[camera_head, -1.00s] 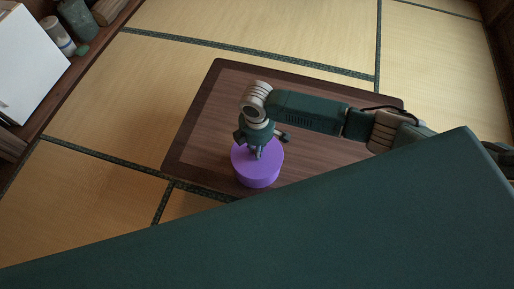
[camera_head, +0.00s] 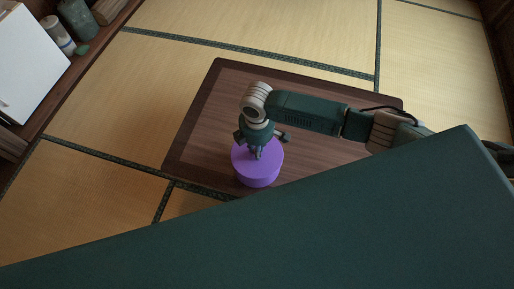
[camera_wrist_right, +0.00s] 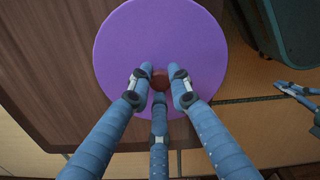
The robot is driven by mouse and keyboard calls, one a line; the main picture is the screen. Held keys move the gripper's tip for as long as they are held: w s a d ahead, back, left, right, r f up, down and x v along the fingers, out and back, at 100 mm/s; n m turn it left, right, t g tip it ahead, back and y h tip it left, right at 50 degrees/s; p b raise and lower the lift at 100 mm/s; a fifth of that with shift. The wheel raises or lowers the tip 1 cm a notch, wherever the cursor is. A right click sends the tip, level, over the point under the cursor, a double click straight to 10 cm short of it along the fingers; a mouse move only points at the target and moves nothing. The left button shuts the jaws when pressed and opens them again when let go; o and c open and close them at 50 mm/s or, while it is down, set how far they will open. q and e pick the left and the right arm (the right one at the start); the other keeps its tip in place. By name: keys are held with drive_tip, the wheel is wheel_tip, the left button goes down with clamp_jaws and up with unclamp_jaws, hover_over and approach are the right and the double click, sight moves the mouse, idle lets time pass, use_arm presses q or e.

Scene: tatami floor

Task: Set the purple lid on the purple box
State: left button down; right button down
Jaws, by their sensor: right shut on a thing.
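The purple lid (camera_head: 272,156) is a flat round disc with a small brown knob (camera_wrist_right: 160,79). My right gripper (camera_head: 257,154) is shut on the knob from above; its three fingers also close around it in the wrist view (camera_wrist_right: 159,84). The purple box (camera_head: 258,181) is round and stands on the low table, directly under the lid. The lid covers the box opening and looks level. I cannot tell whether it rests on the rim or hovers just above. Gripper-like blue fingers, probably of my left gripper (camera_wrist_right: 297,92), show at the right edge of the wrist view.
The low brown table (camera_head: 215,110) has free room behind and left of the box, which stands near its front edge. Tatami floor (camera_head: 250,25) surrounds it. A wooden shelf at the far left holds a white panel (camera_head: 30,65) and jars (camera_head: 57,35).

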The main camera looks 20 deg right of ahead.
use_arm(q)
drive_tip(key=shift+w, duration=0.1)
use_arm(e)
drive_tip(key=c, duration=1)
unclamp_jaws()
drive_tip(key=shift+c, duration=0.2)
use_arm(q)
drive_tip(key=shift+w+r, duration=0.1)
drive_tip(key=shift+w, duration=0.05)
